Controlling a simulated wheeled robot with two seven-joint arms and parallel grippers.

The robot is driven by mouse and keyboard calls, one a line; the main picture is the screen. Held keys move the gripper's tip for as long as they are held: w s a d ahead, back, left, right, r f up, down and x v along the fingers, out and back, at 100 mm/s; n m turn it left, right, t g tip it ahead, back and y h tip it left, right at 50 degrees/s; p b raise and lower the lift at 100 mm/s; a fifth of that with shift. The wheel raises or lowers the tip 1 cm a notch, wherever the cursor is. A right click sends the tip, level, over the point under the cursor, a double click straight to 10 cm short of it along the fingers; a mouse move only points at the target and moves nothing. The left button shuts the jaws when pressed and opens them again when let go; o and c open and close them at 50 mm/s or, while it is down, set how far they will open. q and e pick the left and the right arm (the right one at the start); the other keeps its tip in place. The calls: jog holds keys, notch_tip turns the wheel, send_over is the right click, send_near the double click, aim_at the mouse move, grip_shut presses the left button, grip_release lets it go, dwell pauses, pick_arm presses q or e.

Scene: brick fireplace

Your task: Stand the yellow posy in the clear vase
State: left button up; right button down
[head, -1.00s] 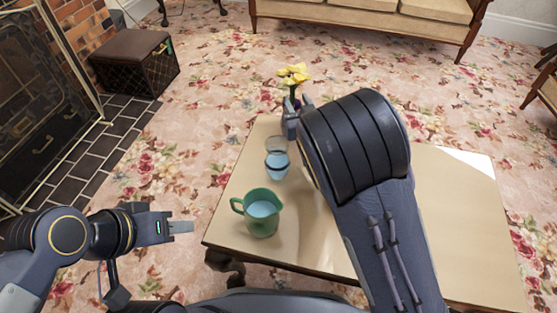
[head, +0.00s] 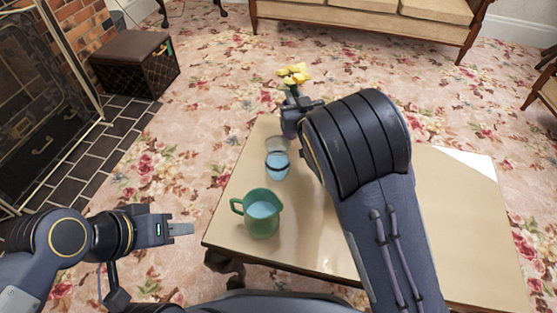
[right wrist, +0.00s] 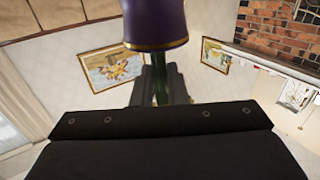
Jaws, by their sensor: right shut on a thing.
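The yellow posy (head: 294,74) is upright above the far left end of the table, its blooms on top. My right gripper (head: 291,112) is shut on its green stems, which show in the right wrist view (right wrist: 160,88) below a purple wrap (right wrist: 155,25). The clear vase (head: 277,160) stands on the table with blue water inside and a dark band around it. The posy is apart from the vase, beyond and above it. My left gripper (head: 180,228) hangs left of the table, seen edge-on and holding nothing visible; its finger gap cannot be made out.
A green jug (head: 261,214) of blue liquid stands on the table (head: 316,243) nearer me than the vase. My right arm hides the table's middle. A white patch (head: 467,161) lies at the far right corner. A brown box stool (head: 134,62) stands by the fireplace.

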jog(key=shift+r+p, duration=4.1)
jog(key=shift+r, duration=3.4)
